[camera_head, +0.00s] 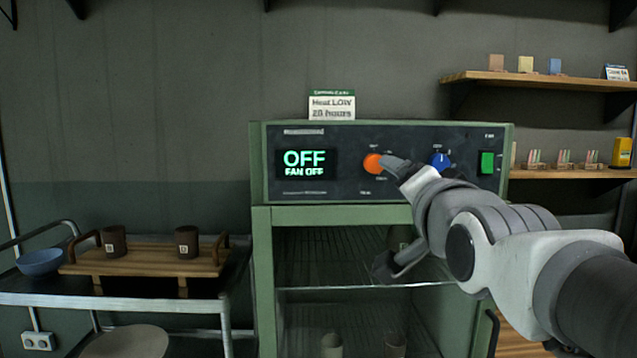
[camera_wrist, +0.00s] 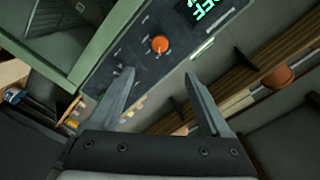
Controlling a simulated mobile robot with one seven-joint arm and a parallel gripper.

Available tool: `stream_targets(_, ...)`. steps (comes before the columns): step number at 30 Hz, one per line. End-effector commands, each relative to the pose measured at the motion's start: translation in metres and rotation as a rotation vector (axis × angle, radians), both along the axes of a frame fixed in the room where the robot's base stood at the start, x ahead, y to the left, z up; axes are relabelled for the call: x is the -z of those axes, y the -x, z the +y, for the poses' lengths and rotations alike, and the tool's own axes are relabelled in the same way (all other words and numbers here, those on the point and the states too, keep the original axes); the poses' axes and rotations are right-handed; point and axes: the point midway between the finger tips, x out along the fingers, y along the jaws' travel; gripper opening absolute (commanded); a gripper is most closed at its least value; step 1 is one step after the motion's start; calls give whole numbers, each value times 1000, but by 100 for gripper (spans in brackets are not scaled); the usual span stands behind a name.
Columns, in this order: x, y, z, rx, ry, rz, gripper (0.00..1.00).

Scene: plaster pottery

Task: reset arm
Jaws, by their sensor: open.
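My gripper (camera_head: 389,217) is open in front of the green drying cabinet (camera_head: 262,290), one finger by the control panel and the other lower, before the open compartment. In the wrist view my gripper (camera_wrist: 160,76) shows two spread fingers with nothing between the tips. The orange knob (camera_head: 373,164) is just left of the upper finger; it also shows in the wrist view (camera_wrist: 159,45), beyond the fingertips. I cannot tell whether the finger touches the panel. The display (camera_head: 305,163) reads OFF, FAN OFF. My arm hides part of the panel and compartment.
A blue knob (camera_head: 440,160) and green switch (camera_head: 487,162) are on the panel. A card (camera_head: 331,106) on top reads "Heat LOW". Cups (camera_head: 332,345) stand inside. At left, a cart (camera_head: 120,301) holds a blue bowl (camera_head: 41,262) and a wooden tray (camera_head: 140,266) with two dark cups.

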Motion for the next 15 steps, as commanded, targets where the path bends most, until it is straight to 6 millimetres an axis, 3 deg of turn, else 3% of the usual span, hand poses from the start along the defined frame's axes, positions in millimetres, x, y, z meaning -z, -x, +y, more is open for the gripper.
stream_targets(5, 4, 1, 0, 0, 14, 19, 81)
stream_targets(8, 21, 8, 0, -4, 77, 98, 81)
stream_targets(11, 55, 23, 0, -25, 197, 248, 81)
stream_targets(15, 115, 63, 0, -109, 409, 513, 81)
